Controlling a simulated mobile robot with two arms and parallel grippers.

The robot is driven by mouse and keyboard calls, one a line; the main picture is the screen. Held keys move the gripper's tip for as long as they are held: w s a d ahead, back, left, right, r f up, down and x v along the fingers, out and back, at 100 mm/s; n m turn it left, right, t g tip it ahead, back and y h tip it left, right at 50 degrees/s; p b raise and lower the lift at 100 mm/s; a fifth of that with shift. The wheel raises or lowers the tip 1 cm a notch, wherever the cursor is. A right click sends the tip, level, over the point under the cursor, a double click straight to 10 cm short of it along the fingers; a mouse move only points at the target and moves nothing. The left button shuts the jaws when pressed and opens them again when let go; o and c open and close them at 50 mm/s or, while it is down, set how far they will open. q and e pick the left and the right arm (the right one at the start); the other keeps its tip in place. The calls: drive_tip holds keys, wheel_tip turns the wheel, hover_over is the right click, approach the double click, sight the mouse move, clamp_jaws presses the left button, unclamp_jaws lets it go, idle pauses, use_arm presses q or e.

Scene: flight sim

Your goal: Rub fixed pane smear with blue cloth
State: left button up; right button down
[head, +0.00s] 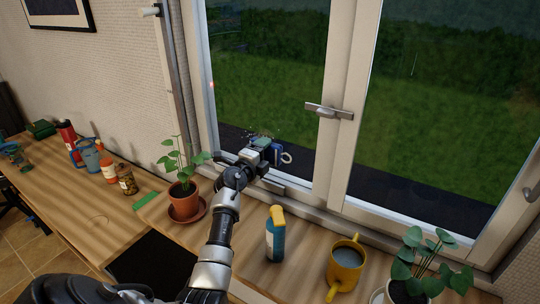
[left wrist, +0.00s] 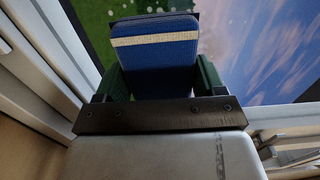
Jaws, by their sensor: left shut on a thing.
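My left gripper (head: 266,149) is shut on the blue cloth (head: 278,149), a folded pad with a pale stripe. In the left wrist view the cloth (left wrist: 155,58) sits between the dark green fingers. The gripper is at the lower part of the left window pane (head: 265,70). Small pale specks of the smear (head: 258,134) show on the glass just above the gripper; pale specks also show in the left wrist view (left wrist: 118,10). The cloth hides part of the glass, and I cannot tell whether it touches it. My right gripper is not in view.
A potted plant (head: 183,190) stands left of my forearm. A window handle (head: 328,111) sticks out from the middle frame. Several bottles and jars stand at the left.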

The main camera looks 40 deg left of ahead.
sight(273, 148)
use_arm(q)
drive_tip(key=shift+s+a, duration=0.15)
drive_tip(key=shift+a, duration=1.05)
drive_tip(key=shift+s+a, duration=0.1)
drive_tip(key=shift+a, duration=1.05)
drive_tip(key=shift+r+p, duration=1.5)
drive_tip(key=shift+p, duration=0.05)
drive_tip(key=shift+w+d+p, duration=0.1)
drive_tip(key=shift+d+p, duration=0.9)
drive_tip(key=shift+p, duration=0.1)
drive_tip(key=shift+w+d+p, duration=0.1)
drive_tip(key=shift+d+p, duration=0.5)
drive_tip(key=shift+d, duration=0.25)
drive_tip(key=shift+d+f, duration=0.1)
drive_tip(key=shift+d, duration=0.15)
drive_tip(key=shift+w+d+p, duration=0.1)
drive_tip(key=shift+d+p, duration=0.7)
drive_tip(key=shift+p, duration=0.05)
drive_tip(key=shift+w+d+p, duration=0.1)
drive_tip(key=shift+d+p, duration=0.5)
drive_tip(key=shift+d, duration=0.4)
drive_tip(key=shift+w, duration=0.1)
